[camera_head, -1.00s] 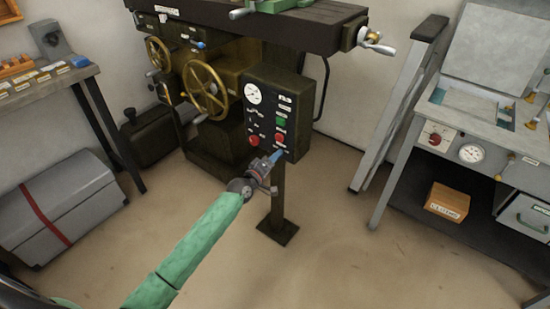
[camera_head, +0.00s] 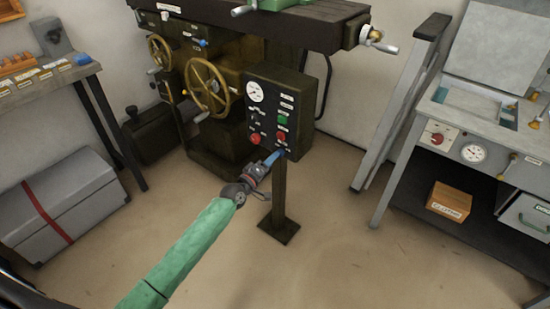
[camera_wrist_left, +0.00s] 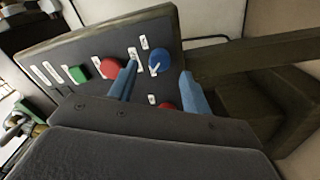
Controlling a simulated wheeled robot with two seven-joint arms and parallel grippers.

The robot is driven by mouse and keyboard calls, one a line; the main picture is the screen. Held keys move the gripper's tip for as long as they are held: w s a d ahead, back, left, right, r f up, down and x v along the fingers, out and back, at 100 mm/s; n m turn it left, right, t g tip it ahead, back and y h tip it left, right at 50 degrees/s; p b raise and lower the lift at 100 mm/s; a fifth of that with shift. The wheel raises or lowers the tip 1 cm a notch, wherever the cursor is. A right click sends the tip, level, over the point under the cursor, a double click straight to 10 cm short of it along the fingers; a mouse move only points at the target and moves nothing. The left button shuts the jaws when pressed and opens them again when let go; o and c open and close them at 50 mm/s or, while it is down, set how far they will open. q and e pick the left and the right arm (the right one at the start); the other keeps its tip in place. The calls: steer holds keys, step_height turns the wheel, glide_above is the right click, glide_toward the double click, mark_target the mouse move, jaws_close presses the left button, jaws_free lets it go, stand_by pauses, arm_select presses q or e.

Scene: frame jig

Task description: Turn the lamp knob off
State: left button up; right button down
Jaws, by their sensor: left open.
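A dark control box (camera_head: 262,113) on a post carries a gauge, labels and buttons. In the left wrist view, a round blue knob with a white pointer line (camera_wrist_left: 161,56) sits on this box's face. It is the likely lamp knob, though I cannot read its label. In the head view the gripper hides the knob. My right gripper is not in view.
Close to the fingers on the box are a red button (camera_wrist_left: 111,66), a green button (camera_wrist_left: 79,73) and another red button (camera_wrist_left: 167,106). A machine with a brass handwheel (camera_head: 206,88) stands behind left. Open floor (camera_head: 330,230) lies in front.

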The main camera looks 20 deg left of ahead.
arm_select(q)
steer(key=shift+v, duration=2)
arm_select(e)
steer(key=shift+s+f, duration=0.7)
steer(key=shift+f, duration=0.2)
